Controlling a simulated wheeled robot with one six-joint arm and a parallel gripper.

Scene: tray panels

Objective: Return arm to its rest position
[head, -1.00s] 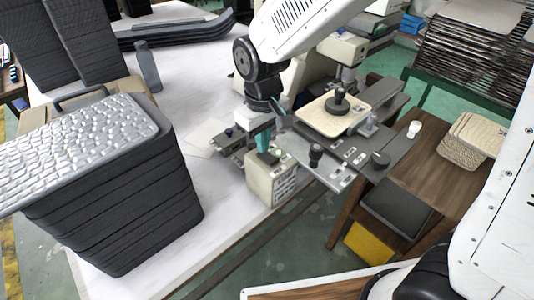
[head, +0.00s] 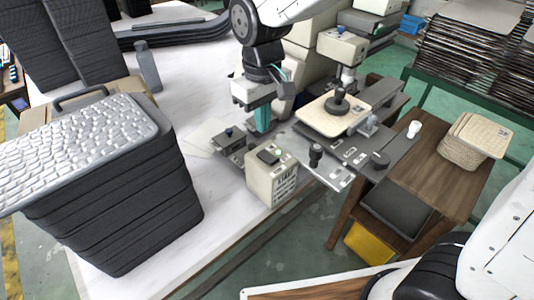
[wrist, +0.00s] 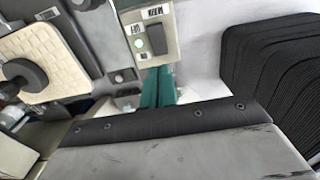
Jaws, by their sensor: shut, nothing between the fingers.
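My gripper (head: 263,122) has teal fingers that are shut with nothing between them. In the head view it hangs point-down above the machine on the white table, behind a cream control box (head: 272,175) with a dark button on top. The fingers are apart from the box. In the wrist view the teal fingers (wrist: 158,88) show at the centre, with the cream control box (wrist: 148,38) beyond them. My white arm comes in from the top of the head view.
A tall stack of black trays (head: 120,200) with a white textured top stands at left. A machine plate (head: 335,112) with a black knob is right of my gripper. A wooden side table (head: 450,190) holds woven beige panels (head: 470,140). A grey bottle (head: 147,65) stands behind the stack.

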